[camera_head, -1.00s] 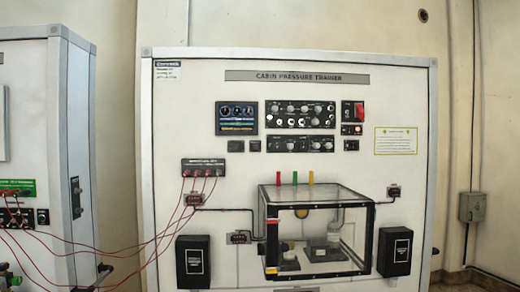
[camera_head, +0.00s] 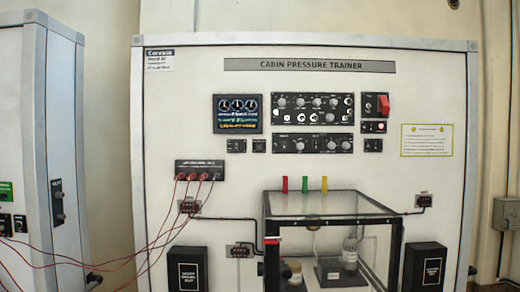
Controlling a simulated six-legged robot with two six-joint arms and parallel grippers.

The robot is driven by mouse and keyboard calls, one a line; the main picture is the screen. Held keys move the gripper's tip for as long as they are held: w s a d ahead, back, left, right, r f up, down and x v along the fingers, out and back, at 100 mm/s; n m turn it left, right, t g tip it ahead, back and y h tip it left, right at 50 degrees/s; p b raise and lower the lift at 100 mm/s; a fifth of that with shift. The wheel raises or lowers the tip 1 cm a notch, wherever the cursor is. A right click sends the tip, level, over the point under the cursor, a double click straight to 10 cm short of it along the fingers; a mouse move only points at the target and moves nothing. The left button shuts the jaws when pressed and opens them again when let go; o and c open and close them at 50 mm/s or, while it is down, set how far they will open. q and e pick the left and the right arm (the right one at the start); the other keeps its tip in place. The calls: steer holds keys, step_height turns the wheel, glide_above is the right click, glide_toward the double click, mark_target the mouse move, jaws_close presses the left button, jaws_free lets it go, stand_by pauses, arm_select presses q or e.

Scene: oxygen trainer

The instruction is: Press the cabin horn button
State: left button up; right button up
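The cabin pressure trainer panel (camera_head: 180,110) stands upright ahead of me. Its instruments are a display with round gauges (camera_head: 238,114), an upper control module (camera_head: 312,107) with knobs and a lower control module (camera_head: 311,143). A switch module with a red guard (camera_head: 384,105) is at their right, above a small module with a red element (camera_head: 374,127) and a small black module (camera_head: 373,146). Two small black modules (camera_head: 236,146) (camera_head: 259,146) sit under the display. Labels are too small to read, so I cannot tell which is the cabin horn button. Neither gripper shows.
A clear box with a black frame (camera_head: 330,205) juts out below the instruments. Red cables (camera_head: 160,238) hang from a terminal block (camera_head: 200,170) toward another panel (camera_head: 55,120) at left. Black boxes (camera_head: 187,268) (camera_head: 425,266) flank the clear box. The space before the instruments looks clear.

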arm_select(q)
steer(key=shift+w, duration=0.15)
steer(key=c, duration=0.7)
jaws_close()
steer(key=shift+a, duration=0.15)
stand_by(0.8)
